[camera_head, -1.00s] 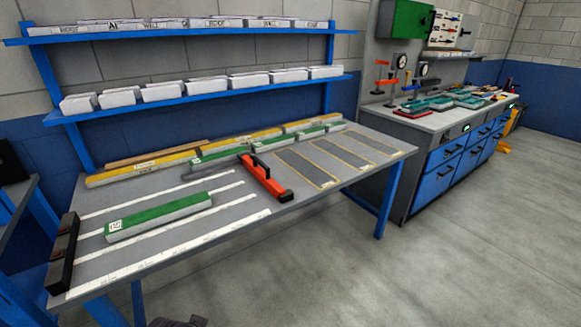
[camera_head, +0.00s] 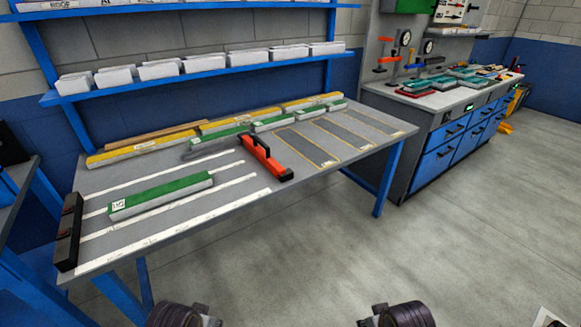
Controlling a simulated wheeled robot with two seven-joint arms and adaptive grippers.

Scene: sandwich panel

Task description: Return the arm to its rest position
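Two dark, ribbed rounded parts of my own arms show at the bottom edge of the head view, one left of the middle and one right of it. Both are cut off by the frame, and no gripper fingers can be seen. Both are in front of the work table (camera_head: 228,222) and apart from it. A green-topped panel with a white label (camera_head: 160,196) lies flat on the table's left part, across white strips.
A red and black tool (camera_head: 266,160) lies mid-table. Yellow and green panels (camera_head: 142,149) line the back edge. A black block (camera_head: 68,232) stands at the left end. Blue shelves with white bins (camera_head: 160,71) are above. A blue-drawer bench (camera_head: 446,153) is right.

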